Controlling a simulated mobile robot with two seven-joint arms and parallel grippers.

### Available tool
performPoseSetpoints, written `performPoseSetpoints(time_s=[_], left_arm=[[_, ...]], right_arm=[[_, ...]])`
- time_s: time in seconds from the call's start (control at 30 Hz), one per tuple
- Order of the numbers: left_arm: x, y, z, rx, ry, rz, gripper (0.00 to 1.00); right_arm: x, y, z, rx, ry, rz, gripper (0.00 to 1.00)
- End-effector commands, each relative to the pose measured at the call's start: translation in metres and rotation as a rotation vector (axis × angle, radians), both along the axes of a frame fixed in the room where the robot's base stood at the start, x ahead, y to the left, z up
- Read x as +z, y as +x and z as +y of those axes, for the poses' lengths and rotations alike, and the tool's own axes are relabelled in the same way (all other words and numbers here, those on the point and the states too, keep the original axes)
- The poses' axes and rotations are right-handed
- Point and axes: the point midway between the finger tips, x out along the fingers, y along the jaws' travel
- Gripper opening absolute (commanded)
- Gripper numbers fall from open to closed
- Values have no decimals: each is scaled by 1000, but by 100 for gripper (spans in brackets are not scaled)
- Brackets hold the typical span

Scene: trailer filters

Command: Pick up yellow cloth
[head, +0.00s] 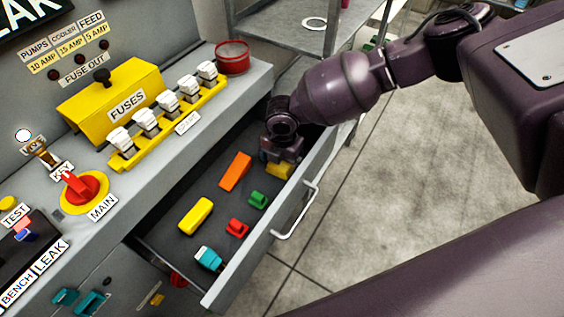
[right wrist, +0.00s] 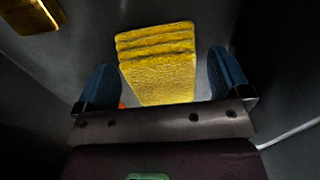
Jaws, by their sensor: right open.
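The yellow cloth (head: 280,170) lies in the far end of the open drawer, partly hidden by my right gripper (head: 277,155). In the right wrist view, the cloth (right wrist: 157,62) looks like a folded, layered stack with a rough texture. The right gripper is open and reaches down into the drawer. Its two blue fingers (right wrist: 164,86) stand on either side of the cloth, with visible gaps. I cannot tell how deep the fingertips are relative to it. My left gripper is not in view.
The drawer (head: 245,272) also holds an orange block (head: 235,172), a yellow block (head: 196,216), green (head: 258,200) and red (head: 237,228) pieces, and a teal piece (head: 208,258). Its walls surround the gripper closely. A red tin (head: 232,58) stands on the counter above.

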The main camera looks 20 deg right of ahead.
Motion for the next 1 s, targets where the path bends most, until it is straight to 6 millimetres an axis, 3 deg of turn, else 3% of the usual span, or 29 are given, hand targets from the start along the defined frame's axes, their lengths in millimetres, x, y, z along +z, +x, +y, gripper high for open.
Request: performPoseSetpoints(time_s=[0.03,0.4,0.73,0.87,1.0], left_arm=[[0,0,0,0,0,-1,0],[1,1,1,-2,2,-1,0],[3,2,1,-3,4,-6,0],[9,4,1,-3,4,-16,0],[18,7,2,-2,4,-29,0]], right_arm=[[0,0,0,0,0,0,96],[0,0,0,0,0,0,42],[8,0,0,-1,1,-2,42],[28,1,0,-1,1,-4,42],[62,1,0,-1,2,-7,42]])
